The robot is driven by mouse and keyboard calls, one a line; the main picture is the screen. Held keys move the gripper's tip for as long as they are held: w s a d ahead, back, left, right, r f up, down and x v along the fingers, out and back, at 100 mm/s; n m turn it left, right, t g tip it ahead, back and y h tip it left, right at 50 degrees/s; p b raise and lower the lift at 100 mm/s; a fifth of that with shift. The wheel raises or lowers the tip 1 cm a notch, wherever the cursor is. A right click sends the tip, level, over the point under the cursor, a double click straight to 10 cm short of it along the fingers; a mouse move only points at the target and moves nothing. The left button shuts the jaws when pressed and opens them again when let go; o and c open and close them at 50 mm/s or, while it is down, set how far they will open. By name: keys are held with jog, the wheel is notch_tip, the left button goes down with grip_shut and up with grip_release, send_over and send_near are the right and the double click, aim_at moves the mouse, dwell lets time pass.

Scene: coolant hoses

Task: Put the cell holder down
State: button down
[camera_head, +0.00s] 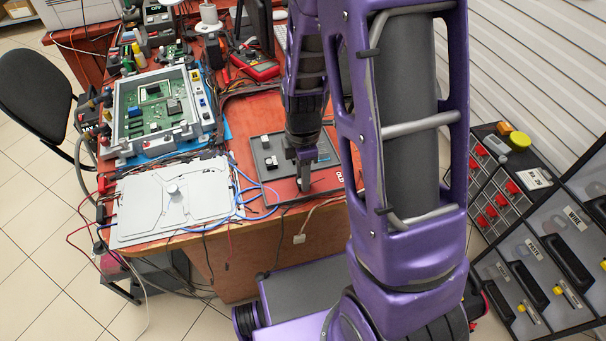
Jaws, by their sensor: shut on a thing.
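My gripper (304,182) points down over the dark grey mat (263,181) on the red bench. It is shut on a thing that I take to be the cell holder. The held thing is too small and too hidden by the fingers to make out. I cannot tell whether it touches the mat. Two small black-and-white parts sit on the left of the mat, one near the back (265,141) and one nearer the middle (269,162). A flat grey-blue patch (324,153) shows just right of my gripper.
A grey case with a green circuit board (160,108) stands at the left. A light grey panel (150,205) with blue and red wires lies in front of it. Drawers (540,260) stand at the right.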

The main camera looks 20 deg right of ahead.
jog(key=shift+f, duration=0.1)
jog(key=c, duration=1)
grip_release()
jog(key=shift+f, duration=0.1)
jog(key=o, duration=0.5)
jog(key=shift+c, duration=0.2)
notch_tip(320, 180, up, 12)
jog(key=p, duration=0.2)
jog(key=shift+r+p, duration=0.2)
jog(key=shift+p, duration=0.15)
